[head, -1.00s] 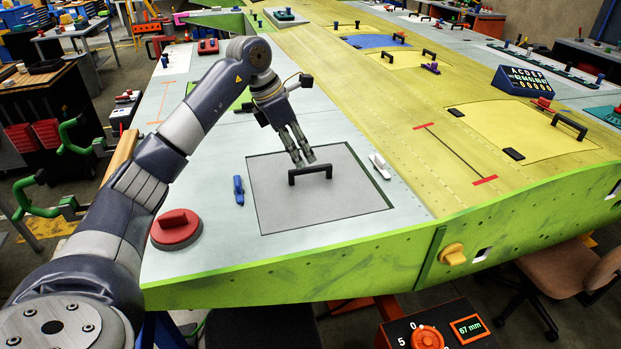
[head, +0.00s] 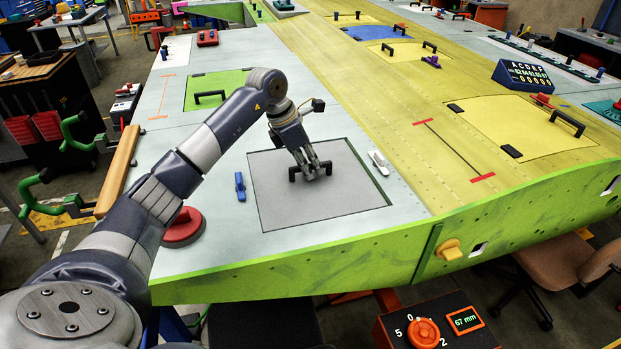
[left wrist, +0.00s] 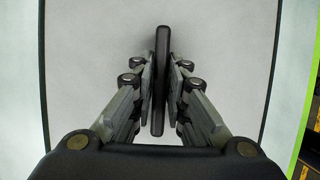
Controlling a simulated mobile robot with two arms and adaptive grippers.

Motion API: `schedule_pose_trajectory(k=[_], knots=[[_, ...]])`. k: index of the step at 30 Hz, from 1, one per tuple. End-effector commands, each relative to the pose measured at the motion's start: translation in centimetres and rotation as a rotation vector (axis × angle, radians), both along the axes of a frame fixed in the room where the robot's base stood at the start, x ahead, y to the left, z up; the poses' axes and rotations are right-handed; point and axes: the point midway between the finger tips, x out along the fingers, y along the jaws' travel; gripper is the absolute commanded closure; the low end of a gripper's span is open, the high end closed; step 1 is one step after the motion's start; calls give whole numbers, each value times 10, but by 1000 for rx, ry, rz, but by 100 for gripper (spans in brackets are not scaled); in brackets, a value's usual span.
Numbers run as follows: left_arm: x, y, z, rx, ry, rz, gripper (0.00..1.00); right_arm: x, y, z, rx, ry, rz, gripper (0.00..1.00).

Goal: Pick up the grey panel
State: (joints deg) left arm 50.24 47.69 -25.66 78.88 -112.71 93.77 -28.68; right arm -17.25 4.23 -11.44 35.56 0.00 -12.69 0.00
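The grey panel (head: 285,207) lies flat in its outlined recess near the front edge of the wing jig. A black bar handle (head: 293,173) stands on it. My left gripper (head: 311,174) is down at the handle, one finger on each side. In the left wrist view the fingers close in on the black handle (left wrist: 160,75), with the panel surface (left wrist: 90,60) below and little or no gap visible. My right gripper is not in view.
A blue clamp (head: 240,187) lies left of the panel and a white one (head: 379,162) at its right. A red round knob (head: 183,228) sits front left. A green panel with a handle (head: 210,95) lies further back.

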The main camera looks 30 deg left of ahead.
Motion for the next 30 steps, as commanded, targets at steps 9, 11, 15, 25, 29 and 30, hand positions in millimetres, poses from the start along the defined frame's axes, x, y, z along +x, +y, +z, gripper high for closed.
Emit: schedule_pose_trajectory(k=[9, 11, 15, 25, 29, 30], knots=[[0, 0, 2, -1, -3, 1, 100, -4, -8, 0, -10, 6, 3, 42], [1, 0, 2, -1, -3, 1, 100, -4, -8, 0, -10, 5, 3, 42], [1, 0, 5, -1, -4, 0, 100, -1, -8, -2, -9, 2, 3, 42], [1, 0, 42, 0, -8, 1, 100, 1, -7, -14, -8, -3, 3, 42], [1, 1, 63, -1, -9, 1, 100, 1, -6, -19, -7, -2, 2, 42], [1, 0, 69, -1, -7, 1, 100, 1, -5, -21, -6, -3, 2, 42]])
